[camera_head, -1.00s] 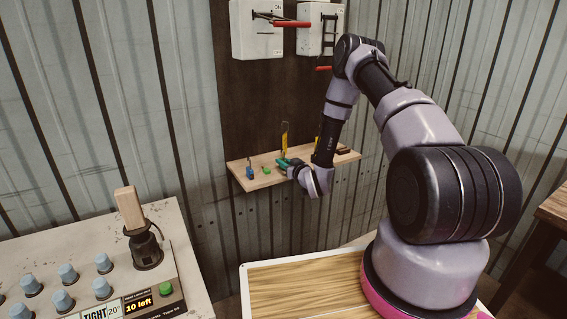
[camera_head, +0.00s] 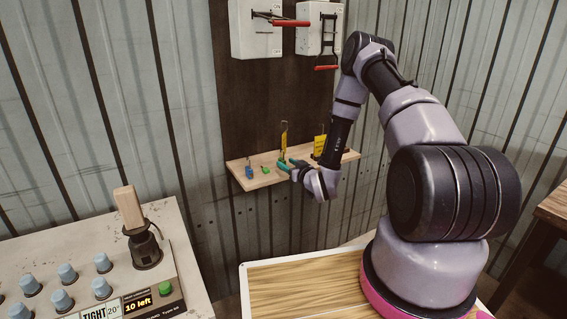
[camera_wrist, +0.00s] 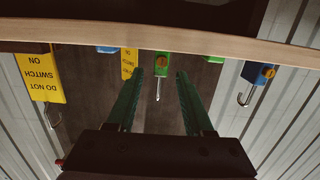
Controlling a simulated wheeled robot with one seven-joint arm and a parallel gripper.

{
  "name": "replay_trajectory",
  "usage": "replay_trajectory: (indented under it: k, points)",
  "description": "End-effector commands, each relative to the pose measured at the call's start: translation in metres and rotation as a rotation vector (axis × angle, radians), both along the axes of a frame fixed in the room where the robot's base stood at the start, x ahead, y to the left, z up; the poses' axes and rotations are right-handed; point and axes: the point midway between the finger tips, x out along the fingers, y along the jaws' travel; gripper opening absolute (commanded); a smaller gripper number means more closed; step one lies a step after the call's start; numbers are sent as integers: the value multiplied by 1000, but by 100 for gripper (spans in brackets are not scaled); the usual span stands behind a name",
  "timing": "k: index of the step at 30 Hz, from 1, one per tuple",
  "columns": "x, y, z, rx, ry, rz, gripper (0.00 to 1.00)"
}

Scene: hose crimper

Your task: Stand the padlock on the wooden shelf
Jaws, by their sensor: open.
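The wooden shelf (camera_head: 262,184) is fixed to the back wall. The wrist view is upside down, with the shelf edge (camera_wrist: 200,45) across its top. My gripper (camera_head: 287,164) is at the shelf's front, its two green fingers apart. In the wrist view, a green lock-like piece (camera_wrist: 162,66) with a thin metal end shows in line with the gap between the fingers (camera_wrist: 158,75), touching neither. A blue padlock (camera_wrist: 258,74) with a hooked metal shackle stands off to one side; it shows at the shelf's left in the head view (camera_head: 249,172). Which one is the task's padlock I cannot tell.
A small green piece (camera_head: 265,169) lies beside the blue padlock. Yellow tags (camera_head: 284,137) (camera_head: 320,145) stand on the shelf; one reads "DO NOT SWITCH ON" (camera_wrist: 42,80). Switch boxes (camera_head: 256,28) with red handles hang above. A crimper bench (camera_head: 180,235) is at lower left.

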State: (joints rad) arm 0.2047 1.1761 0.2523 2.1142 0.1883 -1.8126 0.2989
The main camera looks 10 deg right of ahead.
Motion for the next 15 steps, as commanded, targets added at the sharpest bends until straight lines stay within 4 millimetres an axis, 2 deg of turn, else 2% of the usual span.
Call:
replay_trajectory:
  k: [6,10,15]
  points:
    - [-46,-17,4,1,5,-4,52]
    - [-65,-22,6,2,4,-2,52]
    - [-78,-25,9,2,1,0,52]
